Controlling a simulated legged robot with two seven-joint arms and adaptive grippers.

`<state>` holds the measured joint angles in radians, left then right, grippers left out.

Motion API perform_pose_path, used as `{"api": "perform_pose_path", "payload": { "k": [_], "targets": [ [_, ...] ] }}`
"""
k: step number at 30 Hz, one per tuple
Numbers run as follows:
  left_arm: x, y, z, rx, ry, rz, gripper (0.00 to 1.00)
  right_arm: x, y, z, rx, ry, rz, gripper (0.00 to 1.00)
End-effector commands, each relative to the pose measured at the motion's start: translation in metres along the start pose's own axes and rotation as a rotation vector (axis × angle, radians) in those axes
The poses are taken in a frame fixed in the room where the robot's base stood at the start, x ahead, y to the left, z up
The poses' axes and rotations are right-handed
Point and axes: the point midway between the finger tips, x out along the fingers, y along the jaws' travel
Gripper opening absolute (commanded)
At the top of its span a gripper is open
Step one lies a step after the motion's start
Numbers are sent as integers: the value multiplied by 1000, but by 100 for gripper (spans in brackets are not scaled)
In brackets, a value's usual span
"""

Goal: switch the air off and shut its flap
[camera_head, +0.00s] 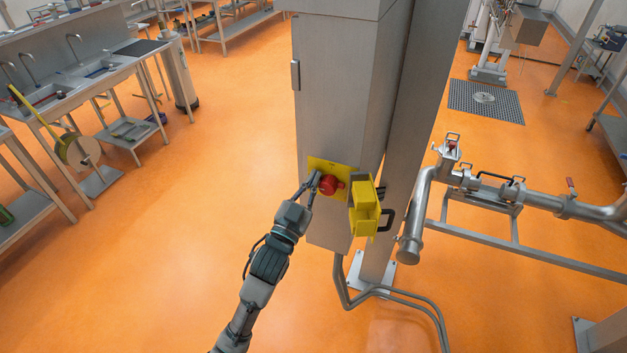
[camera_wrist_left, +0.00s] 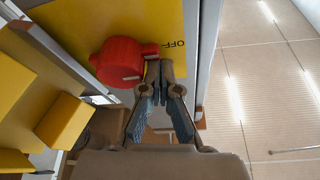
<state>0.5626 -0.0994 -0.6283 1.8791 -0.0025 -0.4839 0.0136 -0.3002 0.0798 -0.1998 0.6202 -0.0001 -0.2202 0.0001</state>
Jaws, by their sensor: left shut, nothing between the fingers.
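A red rotary knob (camera_head: 329,185) sits on a yellow plate (camera_head: 323,164) on the front of the grey cabinet. In the left wrist view the knob (camera_wrist_left: 118,61) shows large, with the word OFF printed on the plate beside it. The yellow flap (camera_head: 365,207) stands swung open to the right of the knob. My left gripper (camera_head: 313,184) is shut and empty at the knob's left side. In the left wrist view its fingertips (camera_wrist_left: 160,72) are close beside the knob's pointed end; I cannot tell if they touch. My right gripper is out of view.
The grey cabinet (camera_head: 342,90) stands against a metal post (camera_head: 412,120). Steel pipework (camera_head: 500,190) on a frame is to the right. Grey conduits (camera_head: 390,292) run low along the floor. The orange floor (camera_head: 200,230) to the left is clear.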

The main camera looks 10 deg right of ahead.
Motion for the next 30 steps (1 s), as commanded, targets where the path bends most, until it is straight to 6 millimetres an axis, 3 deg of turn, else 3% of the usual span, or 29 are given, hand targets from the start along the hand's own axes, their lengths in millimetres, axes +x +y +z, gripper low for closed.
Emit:
{"api": "perform_pose_path", "payload": {
  "k": [8,21,30],
  "targets": [
    [-10,0,8,0,-16,0,0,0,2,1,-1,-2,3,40],
    [-100,1,3,1,-6,1,0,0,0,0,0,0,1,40],
    [-119,2,2,1,-2,1,0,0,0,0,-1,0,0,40]
  ]
}}
